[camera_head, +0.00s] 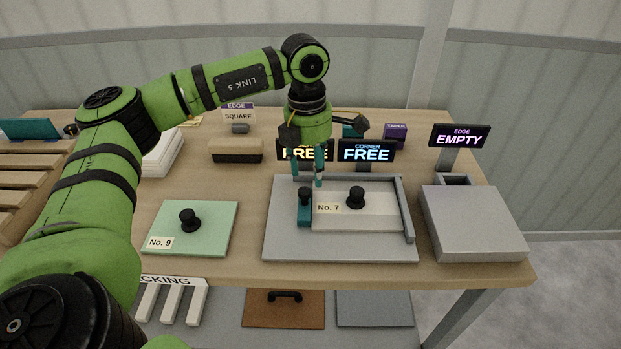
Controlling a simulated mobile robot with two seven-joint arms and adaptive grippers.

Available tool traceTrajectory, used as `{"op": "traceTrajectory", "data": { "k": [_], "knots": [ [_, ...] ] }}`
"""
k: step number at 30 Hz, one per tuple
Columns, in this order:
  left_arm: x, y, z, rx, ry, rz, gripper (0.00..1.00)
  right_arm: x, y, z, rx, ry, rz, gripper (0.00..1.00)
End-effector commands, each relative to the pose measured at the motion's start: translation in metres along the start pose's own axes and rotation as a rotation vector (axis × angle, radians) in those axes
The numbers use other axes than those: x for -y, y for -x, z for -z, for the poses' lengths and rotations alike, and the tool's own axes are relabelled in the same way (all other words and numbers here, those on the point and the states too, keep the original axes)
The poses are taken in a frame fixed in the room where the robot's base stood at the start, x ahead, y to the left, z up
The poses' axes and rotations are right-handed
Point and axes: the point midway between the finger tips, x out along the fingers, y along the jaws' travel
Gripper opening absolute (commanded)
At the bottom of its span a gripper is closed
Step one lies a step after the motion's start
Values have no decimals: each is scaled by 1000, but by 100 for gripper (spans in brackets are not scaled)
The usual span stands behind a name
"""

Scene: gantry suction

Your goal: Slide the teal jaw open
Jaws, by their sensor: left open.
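The teal jaw (305,214) is a short upright bar with a black knob (304,195) on top. It stands on the grey fixture plate (285,246), against the left edge of a pale panel (378,218) labelled No. 7. My left gripper (308,183) points down from above with its teal fingers apart. Its fingertips are close to the jaw's black knob; I cannot tell whether they touch it or stand around it. Nothing shows held in it. My right gripper is not in view.
The panel has its own black knob (356,197), and a raised grey rail (404,210) bounds the fixture at right. A green No. 9 panel (212,231) lies left. A grey box (473,222) stands right. Signs (366,151) and a brush (236,152) stand behind.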

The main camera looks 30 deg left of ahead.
Motion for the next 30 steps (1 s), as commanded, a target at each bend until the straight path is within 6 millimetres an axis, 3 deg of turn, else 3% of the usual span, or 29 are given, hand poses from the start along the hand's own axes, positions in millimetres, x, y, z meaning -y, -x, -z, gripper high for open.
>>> {"op": "traceTrajectory", "data": {
  "k": [4,18,27,28,30],
  "knots": [
    [-14,1,13,-43,26,-41,52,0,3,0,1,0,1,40],
    [-16,-59,15,-40,23,-38,52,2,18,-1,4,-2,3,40],
    [-16,-64,15,-39,23,-38,52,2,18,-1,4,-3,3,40],
    [-16,-64,15,-39,23,-38,44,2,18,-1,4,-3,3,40],
    [-16,-63,15,-39,23,-38,16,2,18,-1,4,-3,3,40]
  ]
}}
